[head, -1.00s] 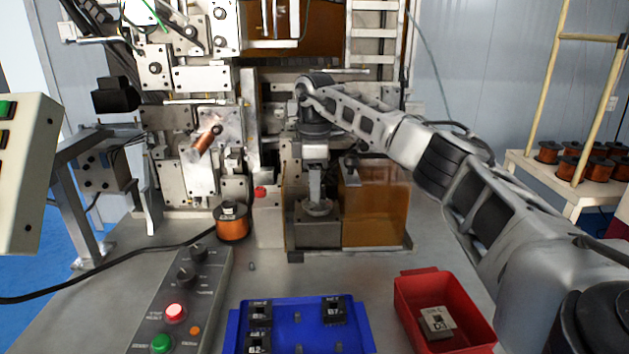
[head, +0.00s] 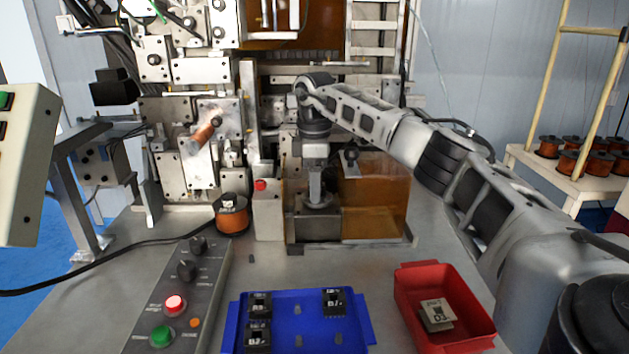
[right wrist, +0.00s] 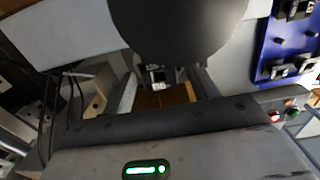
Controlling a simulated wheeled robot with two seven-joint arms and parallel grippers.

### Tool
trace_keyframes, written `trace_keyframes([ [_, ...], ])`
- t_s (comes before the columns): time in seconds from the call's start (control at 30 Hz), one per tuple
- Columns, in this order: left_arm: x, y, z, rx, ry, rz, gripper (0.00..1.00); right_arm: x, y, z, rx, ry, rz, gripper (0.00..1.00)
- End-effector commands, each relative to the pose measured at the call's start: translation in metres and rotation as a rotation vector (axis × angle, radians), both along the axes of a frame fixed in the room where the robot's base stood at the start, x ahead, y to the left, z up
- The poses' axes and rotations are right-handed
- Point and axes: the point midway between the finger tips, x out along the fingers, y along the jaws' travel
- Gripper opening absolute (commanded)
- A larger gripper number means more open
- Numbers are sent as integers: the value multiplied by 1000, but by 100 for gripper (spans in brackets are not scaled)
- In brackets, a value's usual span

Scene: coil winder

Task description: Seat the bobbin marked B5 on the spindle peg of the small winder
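My right gripper (head: 317,202) points straight down over the small winder (head: 316,228), its tips close to the round grey seat there. The fingers show edge-on, so their opening cannot be told. In the right wrist view a small dark piece with a pale mark (right wrist: 158,75) shows near the fingers, partly hidden by my wrist. Whether it is the bobbin B5, and whether it is held or on the peg, cannot be told. No B5 mark is readable. The spindle peg is not clearly visible. My left gripper is not in view.
A blue tray (head: 300,320) holds a few black bobbins, one seemingly marked B2. A red bin (head: 465,325) holds a pale marked block (head: 436,314). A copper spool (head: 232,215) and control panel (head: 180,290) stand left. An amber guard (head: 375,205) adjoins the winder.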

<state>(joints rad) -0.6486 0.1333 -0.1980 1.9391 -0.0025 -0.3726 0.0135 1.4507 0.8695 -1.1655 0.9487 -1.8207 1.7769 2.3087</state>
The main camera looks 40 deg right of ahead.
Motion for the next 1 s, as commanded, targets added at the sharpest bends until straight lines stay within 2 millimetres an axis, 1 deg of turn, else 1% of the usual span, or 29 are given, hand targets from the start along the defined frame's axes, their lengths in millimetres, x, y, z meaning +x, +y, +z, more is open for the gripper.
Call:
trace_keyframes([
  [0.2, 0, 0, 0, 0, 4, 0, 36, 0, 0, 1, 0, -1, 0, 59],
  [0.27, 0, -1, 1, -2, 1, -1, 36, 1, 1, 9, 0, -4, 0, 59],
  [0.37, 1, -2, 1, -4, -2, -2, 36, 1, 1, 27, 0, -6, 0, 59],
  [0.57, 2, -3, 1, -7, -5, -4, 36, 1, 1, 78, 0, -6, -1, 59],
  [0.6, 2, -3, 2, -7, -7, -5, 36, 1, 1, 88, 1, -6, 0, 59],
  [0.73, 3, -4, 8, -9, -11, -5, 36, 1, 1, 119, 1, -3, 0, 59],
  [0.9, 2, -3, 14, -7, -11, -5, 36, 0, 0, 148, -1, -1, -1, 59],
  [1.0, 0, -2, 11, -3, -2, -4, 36, 0, 0, 156, -1, -1, -1, 59],
])
